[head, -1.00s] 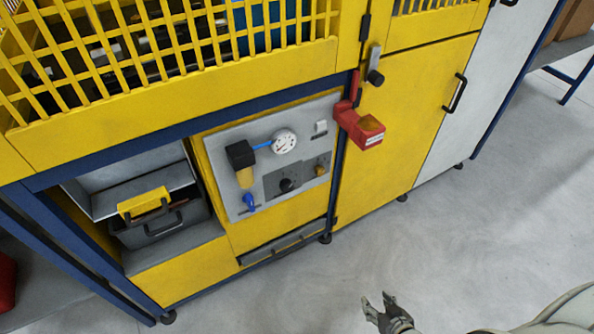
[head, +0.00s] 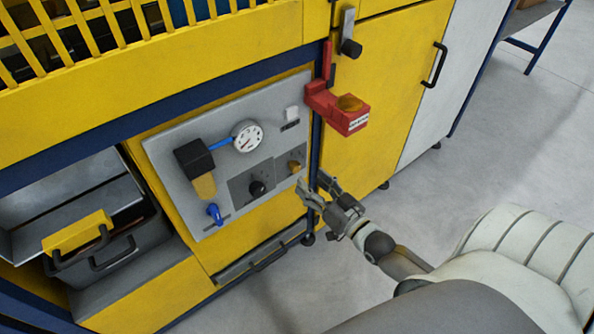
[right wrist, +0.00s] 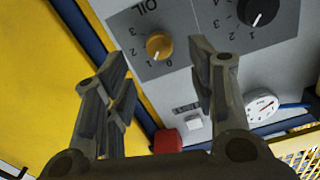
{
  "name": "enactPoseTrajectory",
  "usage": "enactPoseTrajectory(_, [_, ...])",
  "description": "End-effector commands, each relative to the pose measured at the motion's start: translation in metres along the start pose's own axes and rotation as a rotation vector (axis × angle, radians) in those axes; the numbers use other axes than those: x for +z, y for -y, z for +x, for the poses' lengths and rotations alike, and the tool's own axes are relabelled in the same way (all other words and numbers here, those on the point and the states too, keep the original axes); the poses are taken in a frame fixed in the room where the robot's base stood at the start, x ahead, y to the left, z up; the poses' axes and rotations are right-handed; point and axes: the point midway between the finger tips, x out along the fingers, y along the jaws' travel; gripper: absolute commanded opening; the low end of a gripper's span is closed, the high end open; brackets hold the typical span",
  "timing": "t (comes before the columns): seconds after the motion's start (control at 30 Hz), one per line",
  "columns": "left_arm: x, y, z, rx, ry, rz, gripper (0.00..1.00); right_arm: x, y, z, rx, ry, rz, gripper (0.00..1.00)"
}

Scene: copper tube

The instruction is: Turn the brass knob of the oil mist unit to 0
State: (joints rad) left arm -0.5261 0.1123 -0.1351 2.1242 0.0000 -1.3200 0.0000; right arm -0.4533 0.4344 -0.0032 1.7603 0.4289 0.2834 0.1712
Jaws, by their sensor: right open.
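The brass knob (head: 295,166) sits at the right end of the dark plate on the grey control panel. In the right wrist view the brass knob (right wrist: 159,45) shows under the word OIL, with a printed number scale around it. Its pale pointer mark appears to face the 1, beside the 0. My right gripper (head: 313,184) is open and empty, just right of and below the knob. In the right wrist view the knob lies beyond the gap between the open fingers, apart from them. My left gripper is out of view.
A black knob (head: 257,188) is left of the brass one. A white gauge (head: 247,136), a blue-handled valve (head: 214,213) and a pale switch (head: 291,113) share the panel (head: 165,160). A red box (head: 338,109) juts out above right of my right gripper.

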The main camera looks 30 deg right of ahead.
Motion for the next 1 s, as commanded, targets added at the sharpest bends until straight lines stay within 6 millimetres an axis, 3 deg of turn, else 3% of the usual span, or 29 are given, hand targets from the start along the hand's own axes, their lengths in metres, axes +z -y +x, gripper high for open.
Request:
enactPoseTrajectory(0.1, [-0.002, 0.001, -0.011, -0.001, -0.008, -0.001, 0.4, 0.001, 0.0, 0.023, -0.001, -0.003, 0.0, 0.51])
enactPoseTrajectory(0.33, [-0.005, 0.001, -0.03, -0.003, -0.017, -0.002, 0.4, 0.001, 0.0, 0.053, 0.0, -0.001, 0.0, 0.51])
enactPoseTrajectory(0.8, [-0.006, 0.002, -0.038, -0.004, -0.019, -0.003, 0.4, 0.001, 0.0, 0.064, 0.0, 0.003, -0.001, 0.51])
enactPoseTrajectory(1.0, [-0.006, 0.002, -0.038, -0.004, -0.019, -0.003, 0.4, 0.001, 0.0, 0.064, 0.0, 0.002, -0.001, 0.26])
